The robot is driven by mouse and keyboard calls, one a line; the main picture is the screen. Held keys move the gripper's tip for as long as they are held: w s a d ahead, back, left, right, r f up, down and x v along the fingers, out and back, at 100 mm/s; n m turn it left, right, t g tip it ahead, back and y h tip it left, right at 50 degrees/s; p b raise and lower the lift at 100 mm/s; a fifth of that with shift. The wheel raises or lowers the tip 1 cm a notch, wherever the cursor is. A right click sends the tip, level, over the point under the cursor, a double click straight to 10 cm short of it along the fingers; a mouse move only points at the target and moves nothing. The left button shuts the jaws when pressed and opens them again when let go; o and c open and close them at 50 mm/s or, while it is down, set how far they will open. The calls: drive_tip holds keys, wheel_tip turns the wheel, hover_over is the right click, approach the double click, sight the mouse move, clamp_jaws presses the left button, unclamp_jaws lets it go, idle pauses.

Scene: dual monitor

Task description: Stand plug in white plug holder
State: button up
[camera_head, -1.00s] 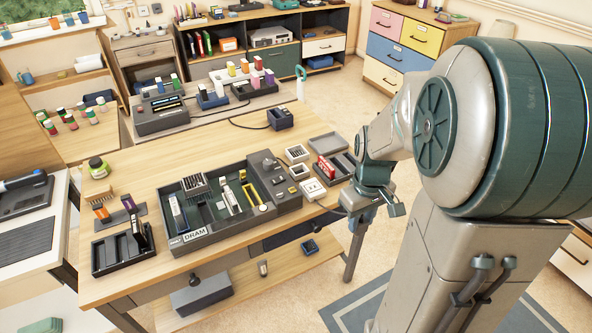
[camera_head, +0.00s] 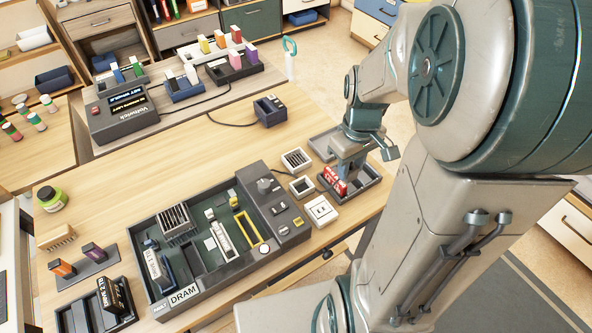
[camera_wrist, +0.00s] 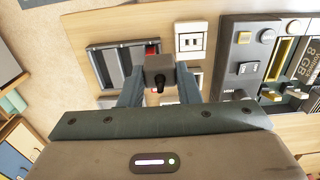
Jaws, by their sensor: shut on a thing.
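My gripper (camera_wrist: 160,88) is shut on a grey plug (camera_wrist: 160,66), a small block with a dark stub toward the camera. In the head view my gripper (camera_head: 347,172) is low over the slotted dark tray (camera_head: 372,190), and the plug is largely hidden there. A white square holder (camera_head: 302,187) stands left of the gripper, with another white square frame (camera_head: 296,159) behind it. A white plate with small openings (camera_head: 320,211) lies nearer; it also shows in the wrist view (camera_wrist: 191,38). I cannot tell which white piece is the plug holder.
A red block (camera_head: 335,185) stands in the dark tray, close to my gripper. A grey tray (camera_head: 323,145) lies behind it. The large dark DRAM board (camera_head: 205,270) is to the left. A dark box with a cable (camera_head: 270,111) stands farther back. Bare wood surrounds these.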

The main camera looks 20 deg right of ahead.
drive_tip(key=shift+w+a+f, duration=1.35)
drive_tip(key=shift+a+f, duration=0.1)
drive_tip(key=shift+f, duration=0.35)
drive_tip(key=shift+w+a+f, duration=1.3)
drive_tip(key=shift+a+f, duration=0.15)
drive_tip(key=shift+f, duration=0.4)
drive_tip(key=shift+w+a+f, duration=1.35)
drive_tip(key=shift+a+f, duration=0.1)
drive_tip(key=shift+f, duration=0.35)
drive_tip(key=shift+f, duration=0.1)
drive_tip(key=shift+f, duration=0.2)
drive_tip(key=o, duration=1.1)
drive_tip(key=shift+r, duration=0.1)
drive_tip(key=shift+c, duration=0.2)
drive_tip(key=shift+r, duration=0.1)
